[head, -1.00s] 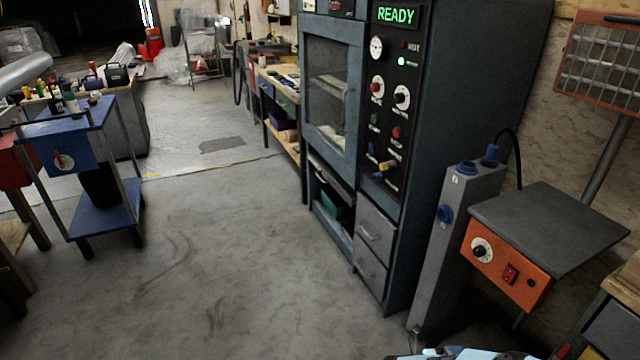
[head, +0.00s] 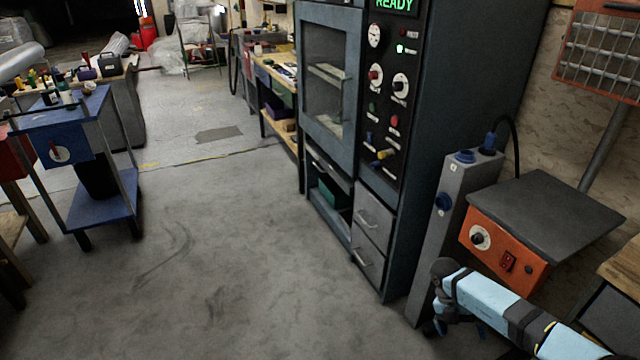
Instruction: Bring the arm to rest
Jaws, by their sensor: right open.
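My right arm (head: 490,298), light blue with dark joints, reaches in from the bottom right corner. Its dark end bends downward in front of the grey post. My right gripper (head: 437,327) shows only as a small dark shape low by the foot of that post. It is open, and I see nothing held in it. My left arm and left gripper are not in view.
A tall oven cabinet (head: 330,90) with a lit control panel stands at centre right. A grey post (head: 462,195) and an orange control box with a dark plate (head: 548,215) stand close to my right arm. A blue cart (head: 100,205) is at left. The middle floor is clear.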

